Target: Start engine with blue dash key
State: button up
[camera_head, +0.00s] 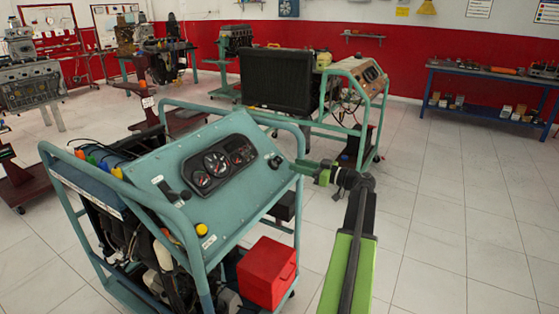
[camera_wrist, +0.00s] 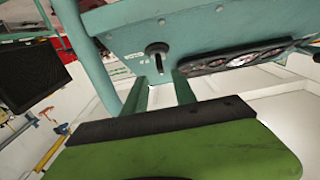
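The dash (camera_head: 150,165) is a blue-green panel with a dark gauge cluster on a tubular trainer frame. A small dark key switch (camera_head: 275,161) sits right of the gauges. In the wrist view the dark key (camera_wrist: 158,55) shows on the panel (camera_wrist: 125,35), upper middle, beyond the fingertips; its colour looks black rather than blue. My gripper (camera_head: 303,168) is at the panel's right side, by the frame's tube. In the wrist view my gripper (camera_wrist: 160,82) has its two fingers apart with a gap between them, pointing toward the key. I see no contact with the key.
The frame's tube (camera_head: 298,190) runs beside my gripper. A dark lever (camera_head: 172,192) and a yellow button (camera_head: 201,229) are on the panel's left side. A red box (camera_head: 268,272) sits low on the frame. Another trainer with a black radiator (camera_head: 278,82) stands behind. Floor at right is clear.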

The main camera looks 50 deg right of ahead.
aim_at(279, 160)
jog(key=x, duration=0.8)
jog(key=shift+w+a, duration=0.1)
jog(key=shift+w, duration=0.25)
grip_shut()
